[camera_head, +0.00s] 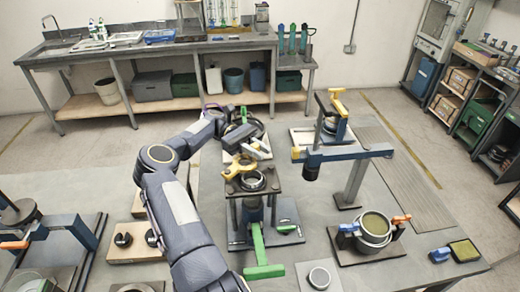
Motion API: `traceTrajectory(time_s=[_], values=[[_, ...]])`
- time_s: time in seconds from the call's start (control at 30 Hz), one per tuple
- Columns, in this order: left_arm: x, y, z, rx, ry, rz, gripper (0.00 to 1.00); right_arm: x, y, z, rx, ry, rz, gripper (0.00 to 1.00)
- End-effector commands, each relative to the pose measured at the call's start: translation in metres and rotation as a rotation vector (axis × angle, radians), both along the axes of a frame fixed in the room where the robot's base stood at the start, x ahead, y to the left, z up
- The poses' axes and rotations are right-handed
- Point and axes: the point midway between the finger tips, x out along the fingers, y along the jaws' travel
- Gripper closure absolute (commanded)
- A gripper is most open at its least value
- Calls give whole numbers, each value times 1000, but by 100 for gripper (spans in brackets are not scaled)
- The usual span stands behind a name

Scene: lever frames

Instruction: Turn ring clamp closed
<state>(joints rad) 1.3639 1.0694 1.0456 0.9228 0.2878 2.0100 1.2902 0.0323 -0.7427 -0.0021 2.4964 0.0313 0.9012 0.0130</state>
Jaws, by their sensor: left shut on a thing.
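My left arm comes in from the bottom, bends at the left and reaches to the back of the central stands. My left gripper (260,149) is shut at a small yellow part there. A dark ring clamp (242,122) stands just behind it, partly hidden by my wrist. I cannot tell clearly how far its lever is turned. In front, a metal ring with a yellow handle (236,166) sits on a dark raised stand. Another ring clamp, a grey pot-like ring (375,228) with blue and orange levers, stands at the right. My right gripper is not in view.
A blue horizontal beam (345,153) on a post stands right of centre. A green lever (258,250) hangs at the front of the central stand. A yellow-handled press (335,112) stands behind. A blue frame (60,230) is at the left. Bare table shows around the right post.

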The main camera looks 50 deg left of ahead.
Motion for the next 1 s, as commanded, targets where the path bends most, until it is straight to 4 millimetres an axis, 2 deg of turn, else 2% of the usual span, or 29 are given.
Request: traceTrajectory(time_s=[0.03, 0.2, 0.57, 0.73, 1.0], values=[[0, 0, 0, -2, -1, 0, 78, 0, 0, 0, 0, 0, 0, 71], [0, 0, 0, -2, -1, 0, 58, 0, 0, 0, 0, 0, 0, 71], [0, 0, 6, -1, -2, 0, 58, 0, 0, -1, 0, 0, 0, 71], [0, 0, 34, 1, -6, 0, 58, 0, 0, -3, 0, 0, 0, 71], [-29, -35, 82, 6, 3, 0, 58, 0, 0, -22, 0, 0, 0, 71]])
